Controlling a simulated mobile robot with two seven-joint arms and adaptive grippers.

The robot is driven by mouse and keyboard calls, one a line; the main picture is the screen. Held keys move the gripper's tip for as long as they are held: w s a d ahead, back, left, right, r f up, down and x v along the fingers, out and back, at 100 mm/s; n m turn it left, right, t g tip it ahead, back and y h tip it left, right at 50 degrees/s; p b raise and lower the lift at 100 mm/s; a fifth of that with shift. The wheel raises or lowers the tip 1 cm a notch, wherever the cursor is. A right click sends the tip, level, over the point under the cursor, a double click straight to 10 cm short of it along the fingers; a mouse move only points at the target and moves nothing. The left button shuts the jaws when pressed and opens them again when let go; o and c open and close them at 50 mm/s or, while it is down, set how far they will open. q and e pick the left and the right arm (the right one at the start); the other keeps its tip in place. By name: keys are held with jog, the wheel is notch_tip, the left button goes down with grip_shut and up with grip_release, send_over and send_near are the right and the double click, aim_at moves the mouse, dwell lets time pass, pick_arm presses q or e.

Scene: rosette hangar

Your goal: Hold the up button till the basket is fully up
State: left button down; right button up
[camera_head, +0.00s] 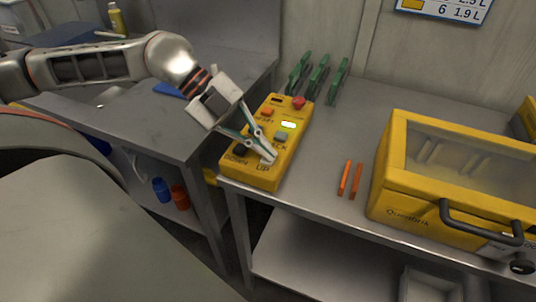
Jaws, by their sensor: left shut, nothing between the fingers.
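A yellow control box (286,157) lies on the grey table near its left front corner. It bears a red knob, an orange button, a green lit display and dark and grey buttons. The printed words DOWN and UP show near its front end. My left gripper (268,157) is shut and empty, its fingertips at the UP label. The fingertips cover the up button, so I cannot tell whether it is pressed in. The basket cannot be made out in this view. My right gripper is not in view.
A yellow case (402,205) with a clear lid and dark handle stands at the right. Two orange sticks (350,180) lie between it and the control box. Green racks (318,78) stand behind the box. A lower bench (185,125) is at the left.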

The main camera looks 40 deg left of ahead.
aim_at(265, 158)
pick_arm(q)
jog(key=shift+r, duration=0.1)
dwell(0.5)
jog(key=shift+r+p, duration=0.35)
jog(key=shift+r, duration=0.45)
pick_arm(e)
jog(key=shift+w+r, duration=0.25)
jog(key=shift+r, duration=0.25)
pick_arm(q)
jog(key=shift+r+p, duration=1.1)
jog(key=shift+r, duration=1.45)
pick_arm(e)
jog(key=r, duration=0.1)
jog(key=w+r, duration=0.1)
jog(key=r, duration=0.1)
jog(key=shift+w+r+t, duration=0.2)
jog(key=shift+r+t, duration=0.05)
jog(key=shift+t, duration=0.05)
pick_arm(q)
jog(key=shift+f, duration=0.1)
